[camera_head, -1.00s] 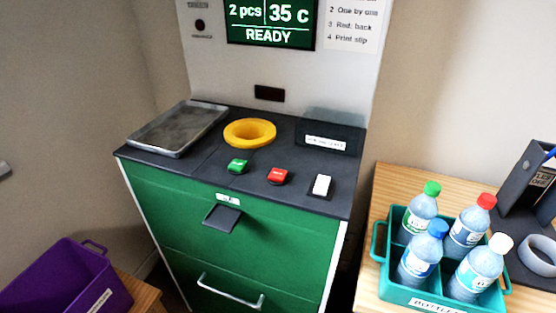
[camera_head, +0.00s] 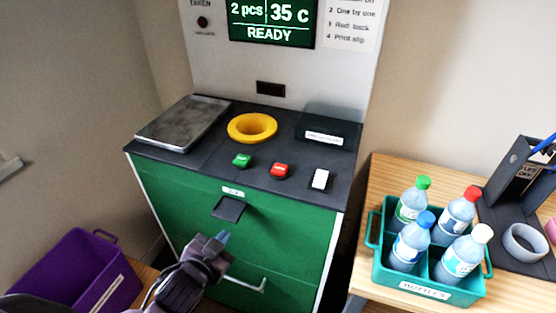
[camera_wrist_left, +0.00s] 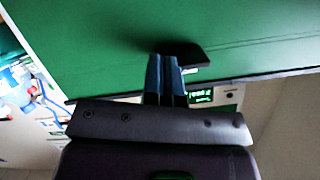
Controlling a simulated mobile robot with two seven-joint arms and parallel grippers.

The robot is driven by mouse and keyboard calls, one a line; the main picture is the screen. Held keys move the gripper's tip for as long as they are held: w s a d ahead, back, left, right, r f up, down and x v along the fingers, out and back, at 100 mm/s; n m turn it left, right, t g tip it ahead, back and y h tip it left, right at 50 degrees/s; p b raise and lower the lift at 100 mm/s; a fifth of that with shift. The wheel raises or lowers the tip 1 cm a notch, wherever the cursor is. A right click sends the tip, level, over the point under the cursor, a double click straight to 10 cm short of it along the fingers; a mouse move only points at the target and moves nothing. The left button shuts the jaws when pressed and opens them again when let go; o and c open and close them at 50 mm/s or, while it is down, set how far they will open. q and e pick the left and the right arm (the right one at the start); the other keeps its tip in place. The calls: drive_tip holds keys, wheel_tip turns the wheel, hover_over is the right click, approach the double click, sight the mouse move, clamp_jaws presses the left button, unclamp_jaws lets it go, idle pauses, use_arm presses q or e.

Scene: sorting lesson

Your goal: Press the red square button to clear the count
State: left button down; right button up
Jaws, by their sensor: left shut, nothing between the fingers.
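The red square button (camera_head: 279,171) sits on the dark top panel of the green machine, between the green button (camera_head: 242,160) and a white rocker switch (camera_head: 320,180). The screen (camera_head: 271,22) above reads "2 pcs", "35 c" and "READY". My left gripper (camera_head: 222,238) is shut and empty in front of the machine's green front, below the panel's edge and apart from the red button. In the left wrist view its blue fingertips (camera_wrist_left: 164,62) are together, near a dark flap on the green front. The red button does not show there. My right gripper is not in view.
A yellow ring (camera_head: 252,128) and a grey metal tray (camera_head: 183,123) are on the panel. A teal crate (camera_head: 428,286) with several bottles stands on the wooden table at right. A purple bin (camera_head: 75,272) is at lower left. A drawer handle (camera_head: 243,284) juts out.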

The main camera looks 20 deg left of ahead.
use_arm(q)
drive_tip(key=w+d+r+m+t+h+p, duration=0.1)
drive_tip(key=w+d+r+m+t+h, duration=0.15)
drive_tip(key=r, duration=0.55)
drive_tip(key=w+d+r+m+t+h+p, duration=0.1)
drive_tip(key=w+d+r+m+t+p, duration=0.2)
drive_tip(key=r, duration=0.5)
drive_tip(key=w+d+r+m+g+h, duration=0.2)
drive_tip(key=d+r+m+g+h, duration=0.3)
drive_tip(key=m, duration=0.5)
drive_tip(key=w+d+r+m+g+h, duration=0.2)
drive_tip(key=d+r+m+g+h, duration=0.2)
drive_tip(key=d+m+g+h, duration=0.5)
drive_tip(key=w+a+f+m+y+p, duration=0.1)
drive_tip(key=w+a+m+y+p, duration=0.1)
drive_tip(key=w+a+m+y, duration=0.5)
drive_tip(key=a+m+y, duration=0.1)
drive_tip(key=a+y, duration=0.2)
drive_tip(key=a, duration=0.1)
drive_tip(key=shift+w+a+f+y, duration=0.15)
drive_tip(key=shift+w+a+y, duration=0.05)
drive_tip(key=shift+a+y, duration=0.15)
drive_tip(key=shift+f, duration=0.1)
